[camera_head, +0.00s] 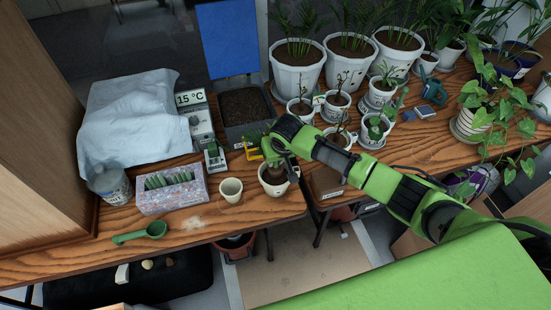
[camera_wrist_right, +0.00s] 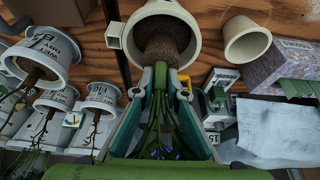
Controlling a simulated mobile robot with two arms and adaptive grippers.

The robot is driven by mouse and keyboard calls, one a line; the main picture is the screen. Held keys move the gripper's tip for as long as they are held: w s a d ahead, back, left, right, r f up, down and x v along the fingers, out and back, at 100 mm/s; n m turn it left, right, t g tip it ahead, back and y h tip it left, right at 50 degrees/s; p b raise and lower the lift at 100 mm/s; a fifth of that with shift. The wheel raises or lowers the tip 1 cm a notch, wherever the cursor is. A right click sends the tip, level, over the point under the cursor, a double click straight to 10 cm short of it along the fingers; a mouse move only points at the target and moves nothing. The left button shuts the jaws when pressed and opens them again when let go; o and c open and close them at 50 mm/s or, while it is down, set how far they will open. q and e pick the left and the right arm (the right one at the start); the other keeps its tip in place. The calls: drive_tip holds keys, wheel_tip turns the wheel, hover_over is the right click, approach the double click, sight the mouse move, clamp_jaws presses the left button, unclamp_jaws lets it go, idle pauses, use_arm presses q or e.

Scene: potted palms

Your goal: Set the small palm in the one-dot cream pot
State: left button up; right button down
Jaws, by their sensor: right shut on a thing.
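My right gripper (camera_head: 280,158) is over a cream pot (camera_head: 272,188) at the table's front edge in the head view. In the right wrist view the gripper (camera_wrist_right: 161,82) is shut on the stem of the small palm (camera_wrist_right: 160,130). The palm's dark root ball (camera_wrist_right: 164,46) is at the mouth of this cream pot (camera_wrist_right: 190,22), seemingly partly inside it. Whether it rests on the bottom is hidden. The pot has a square tab on one side; I cannot make out any dots. An empty cream pot (camera_head: 231,189) stands beside it. My left gripper is not in view.
A speckled box (camera_head: 172,196) and a green scoop (camera_head: 141,233) lie to the left. A dark soil tray (camera_head: 245,107) is behind. Several white pots with plants, such as a large palm pot (camera_head: 297,72), crowd the back right. The table's front edge is close.

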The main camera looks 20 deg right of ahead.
sight(276, 167)
drive_tip(key=shift+f+b, duration=1.3)
drive_tip(key=shift+f, duration=1.15)
drive_tip(key=c, duration=2)
unclamp_jaws()
drive_tip(key=shift+o, duration=0.6)
drive_tip(key=o, duration=0.4)
